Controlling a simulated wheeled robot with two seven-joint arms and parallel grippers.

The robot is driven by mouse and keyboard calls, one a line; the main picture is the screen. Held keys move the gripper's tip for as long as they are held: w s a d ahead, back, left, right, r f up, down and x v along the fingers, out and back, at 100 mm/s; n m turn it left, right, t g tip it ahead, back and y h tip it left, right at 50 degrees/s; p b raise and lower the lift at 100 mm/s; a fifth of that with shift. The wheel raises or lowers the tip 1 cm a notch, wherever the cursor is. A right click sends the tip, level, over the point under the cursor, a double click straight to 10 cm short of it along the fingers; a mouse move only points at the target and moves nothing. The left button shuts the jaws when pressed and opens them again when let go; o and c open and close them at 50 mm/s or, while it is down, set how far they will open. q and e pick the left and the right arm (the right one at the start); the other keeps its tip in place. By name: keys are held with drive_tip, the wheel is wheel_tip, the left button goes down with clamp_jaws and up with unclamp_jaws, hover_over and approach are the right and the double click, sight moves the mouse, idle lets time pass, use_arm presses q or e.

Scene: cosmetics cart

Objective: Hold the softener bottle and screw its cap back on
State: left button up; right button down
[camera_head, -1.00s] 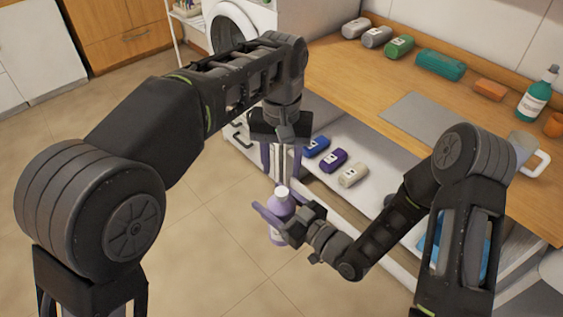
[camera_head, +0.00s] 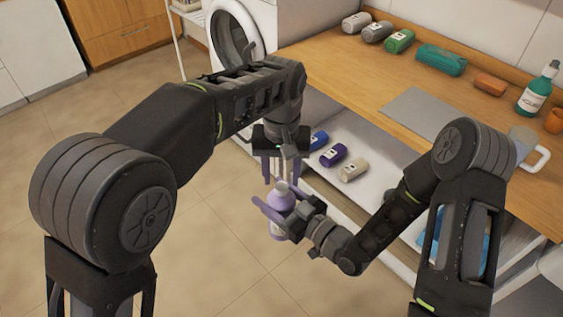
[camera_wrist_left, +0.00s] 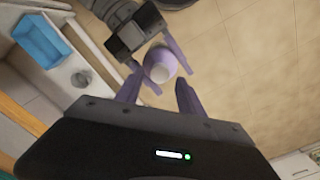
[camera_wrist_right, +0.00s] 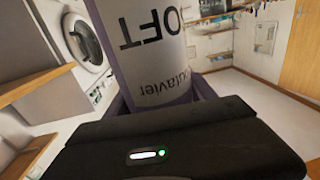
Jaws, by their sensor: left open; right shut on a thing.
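The shelf beside my grippers holds a purple bottle (camera_head: 333,155), a beige one (camera_head: 353,170) and a partly hidden blue one (camera_head: 319,140). Floor is clear below.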

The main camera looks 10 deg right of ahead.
use_arm(q)
drive_tip(key=shift+f, duration=1.45)
drive_tip(key=shift+c, duration=0.2)
clamp_jaws()
drive_tip(key=shift+o, duration=0.9)
unclamp_jaws()
drive_tip(key=shift+r, duration=0.1)
wheel_tip(320, 180, up, 7)
drive_tip(key=shift+r, duration=0.2)
drive_tip(key=shift+a, duration=0.1)
